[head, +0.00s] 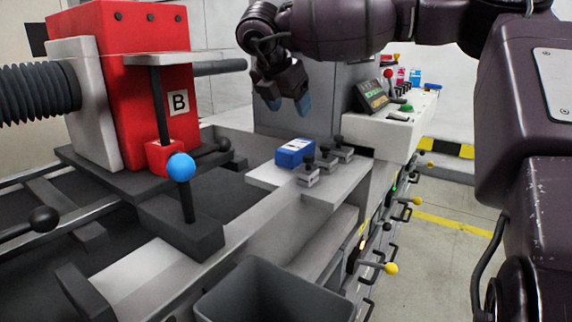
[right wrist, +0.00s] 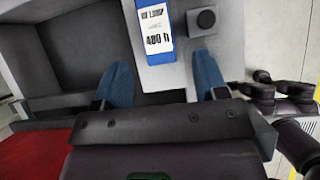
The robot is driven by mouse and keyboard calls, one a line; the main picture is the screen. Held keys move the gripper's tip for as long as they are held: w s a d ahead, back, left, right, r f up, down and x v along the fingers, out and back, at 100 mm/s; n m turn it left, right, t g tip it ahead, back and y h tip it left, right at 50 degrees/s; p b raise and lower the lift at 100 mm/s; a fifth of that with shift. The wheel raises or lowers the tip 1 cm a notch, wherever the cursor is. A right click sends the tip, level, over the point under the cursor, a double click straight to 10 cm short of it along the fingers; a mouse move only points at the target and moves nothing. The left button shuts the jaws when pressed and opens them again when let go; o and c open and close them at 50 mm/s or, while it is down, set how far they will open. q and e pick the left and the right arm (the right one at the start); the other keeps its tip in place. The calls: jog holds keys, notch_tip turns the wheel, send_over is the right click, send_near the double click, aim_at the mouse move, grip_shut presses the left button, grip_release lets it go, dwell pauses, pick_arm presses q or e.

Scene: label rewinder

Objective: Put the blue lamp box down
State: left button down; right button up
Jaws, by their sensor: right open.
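The blue lamp box (head: 295,152) with a white label rests on a light grey ledge (head: 267,178) of the machine. In the right wrist view the blue lamp box (right wrist: 153,30) shows at the top, its label reading "400 h". My right gripper (head: 288,104) hangs above and behind the box in the head view, with a clear gap between them. Its blue fingers are apart and empty; in the right wrist view the open gripper (right wrist: 165,85) has the box's lower end just ahead of the space between the fingertips. My left gripper is not in view.
Several black-knobbed clamps (head: 325,162) stand right beside the box. A red machine block (head: 130,90) marked B and a blue-knobbed lever (head: 181,167) are at left. A control panel (head: 372,95) stands at back right. An open grey bin (head: 270,295) is in front.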

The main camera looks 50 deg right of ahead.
aim_at(296, 145)
jog(key=x, duration=0.3)
jog(key=a+x, duration=0.1)
jog(key=x, duration=0.3)
jog(key=w+f+x, duration=0.1)
jog(key=x, duration=0.2)
jog(key=shift+a+b, duration=0.15)
jog(key=shift+b, duration=0.2)
jog(key=c, duration=1)
jog(key=shift+o, duration=0.2)
notch_tip(296, 145, up, 20)
jog(key=p, duration=0.1)
jog(key=shift+p, duration=0.35)
